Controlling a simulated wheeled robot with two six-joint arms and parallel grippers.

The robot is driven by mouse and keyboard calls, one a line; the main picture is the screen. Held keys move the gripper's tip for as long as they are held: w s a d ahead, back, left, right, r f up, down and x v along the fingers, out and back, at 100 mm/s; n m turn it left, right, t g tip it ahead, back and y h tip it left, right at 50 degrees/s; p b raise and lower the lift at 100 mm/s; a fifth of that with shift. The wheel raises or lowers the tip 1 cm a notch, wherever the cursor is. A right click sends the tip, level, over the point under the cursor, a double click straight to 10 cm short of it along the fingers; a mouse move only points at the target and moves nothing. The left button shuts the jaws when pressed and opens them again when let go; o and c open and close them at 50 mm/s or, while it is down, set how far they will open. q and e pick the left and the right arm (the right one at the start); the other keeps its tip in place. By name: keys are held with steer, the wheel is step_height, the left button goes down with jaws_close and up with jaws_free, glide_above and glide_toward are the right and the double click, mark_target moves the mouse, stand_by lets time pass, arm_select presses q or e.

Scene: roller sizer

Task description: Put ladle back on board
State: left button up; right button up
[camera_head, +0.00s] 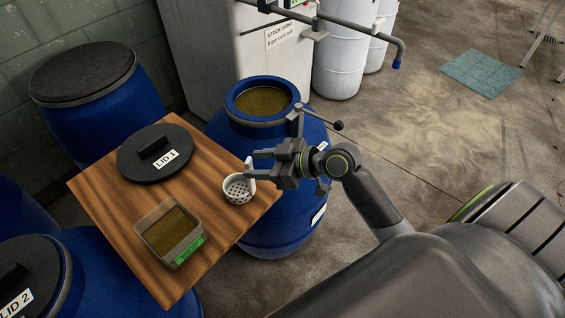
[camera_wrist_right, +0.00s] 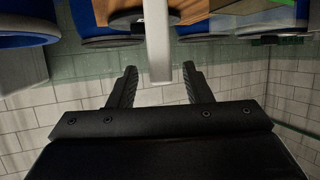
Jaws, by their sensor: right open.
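The white ladle (camera_head: 237,191) has a round bowl with dark holes. In the head view its bowl shows over the right corner of the wooden board (camera_head: 118,221), seemingly resting there. Its pale handle rises beside my right gripper (camera_head: 258,164). In the right wrist view the ladle handle (camera_wrist_right: 157,45) reaches down into the space between the fingers of the right gripper (camera_wrist_right: 160,78). These fingers are open, with a gap visible on both sides of the handle. My left gripper is not in view.
An open blue barrel (camera_head: 265,120) stands behind the board's right corner. Other blue barrels (camera_head: 98,91) stand left.

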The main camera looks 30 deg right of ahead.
steer(key=v, duration=0.7)
steer(key=shift+b, duration=0.4)
steer(key=shift+a, duration=0.1)
steer(key=w+d+f+m+h, duration=0.2)
steer(key=d+f+m+h, duration=0.1)
steer(key=d+f, duration=0.3)
steer(key=w+d+f+m+h, duration=0.2)
steer(key=d+f, duration=0.1)
steer(key=f, duration=0.6)
steer(key=s+d+f+m+g+h, duration=0.1)
steer(key=s+d+f+m+h, duration=0.15)
steer(key=f, duration=0.55)
steer(key=s+d+f+m+g+h, duration=0.1)
steer(key=s+d+f, duration=0.3)
steer(key=f, duration=0.5)
steer(key=s+f+m+g+h, duration=0.1)
steer(key=s+f+g+h, duration=0.15)
steer(key=s+f, duration=1.1)
steer(key=s+a+f+g, duration=0.2)
steer(key=s+a+f, duration=0.2)
steer(key=s, duration=0.5)
steer(key=s+a+f+g, duration=0.2)
steer(key=s+a+f, duration=0.2)
steer(key=s, duration=0.6)
steer(key=shift+a+f+y, duration=0.3)
steer(key=shift+f+y, duration=0.1)
steer(key=shift+f, duration=0.55)
